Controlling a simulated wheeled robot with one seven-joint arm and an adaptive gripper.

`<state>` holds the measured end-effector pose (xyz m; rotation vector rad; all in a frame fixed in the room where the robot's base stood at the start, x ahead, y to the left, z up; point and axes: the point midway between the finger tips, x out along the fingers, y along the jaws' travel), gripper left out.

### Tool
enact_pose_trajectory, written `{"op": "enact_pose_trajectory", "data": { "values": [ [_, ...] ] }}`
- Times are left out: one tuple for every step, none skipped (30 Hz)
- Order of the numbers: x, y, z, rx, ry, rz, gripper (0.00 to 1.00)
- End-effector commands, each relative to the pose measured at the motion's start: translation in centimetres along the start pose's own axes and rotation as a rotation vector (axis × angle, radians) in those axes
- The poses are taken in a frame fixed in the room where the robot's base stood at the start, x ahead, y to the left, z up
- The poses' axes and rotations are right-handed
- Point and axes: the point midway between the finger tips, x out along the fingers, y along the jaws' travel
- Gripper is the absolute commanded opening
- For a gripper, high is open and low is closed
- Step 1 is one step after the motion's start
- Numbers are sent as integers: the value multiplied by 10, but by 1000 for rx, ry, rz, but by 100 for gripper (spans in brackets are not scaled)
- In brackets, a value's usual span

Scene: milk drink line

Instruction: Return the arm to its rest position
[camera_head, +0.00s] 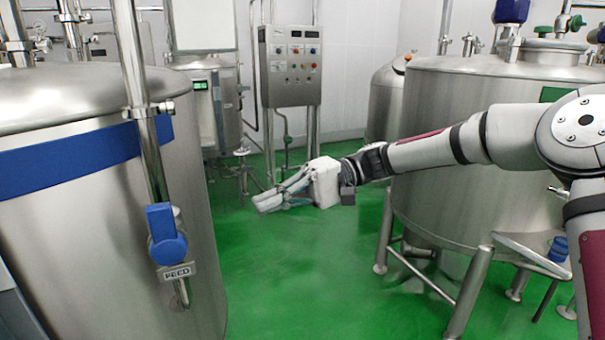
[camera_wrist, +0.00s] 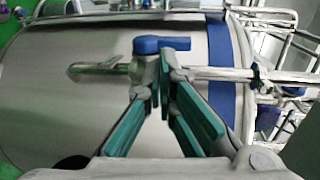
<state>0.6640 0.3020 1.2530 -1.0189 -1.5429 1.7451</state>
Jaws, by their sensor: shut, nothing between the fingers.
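My arm reaches in from the right in the head view, with my gripper (camera_head: 268,201) extended to the left over the green floor. The gripper is shut and empty, its fingers brought together at the tips. In the wrist view the gripper (camera_wrist: 160,82) points toward the steel tank (camera_wrist: 85,90) with the blue band. The blue valve handle (camera_wrist: 162,44) on its pipe lies just beyond the fingertips in that view. In the head view the blue feed valve (camera_head: 165,235) is to the left of the gripper, with a visible gap between them.
The large left tank (camera_head: 75,230) and the right tank (camera_head: 470,130) flank the arm. A control panel (camera_head: 291,65) stands at the back. Green floor (camera_head: 300,280) is clear between the tanks.

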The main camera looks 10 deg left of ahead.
Motion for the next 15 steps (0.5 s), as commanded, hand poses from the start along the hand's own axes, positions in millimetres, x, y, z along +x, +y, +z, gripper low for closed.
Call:
{"op": "enact_pose_trajectory", "data": {
  "values": [
    [8, 3, 10, 13, -5, 77, 0],
    [11, 7, 16, 25, -7, 128, 0],
    [14, 13, 24, 39, -5, 197, 0],
    [15, 17, 30, 50, -2, 249, 0],
    [15, 22, 37, 62, 1, 301, 0],
    [15, 27, 46, 74, 9, 368, 0],
    [14, 31, 52, 83, 15, 417, 0],
    [12, 35, 59, 93, 25, 467, 0],
    [9, 39, 68, 103, 36, 529, 0],
    [6, 42, 75, 111, 46, 576, 0],
    [3, 44, 82, 119, 59, 623, 0],
    [-2, 47, 92, 128, 76, 681, 0],
    [-6, 49, 99, 133, 90, 725, 0],
    [-11, 50, 106, 141, 105, 768, 0],
    [-17, 52, 116, 147, 128, 823, 0]
  ]
}}
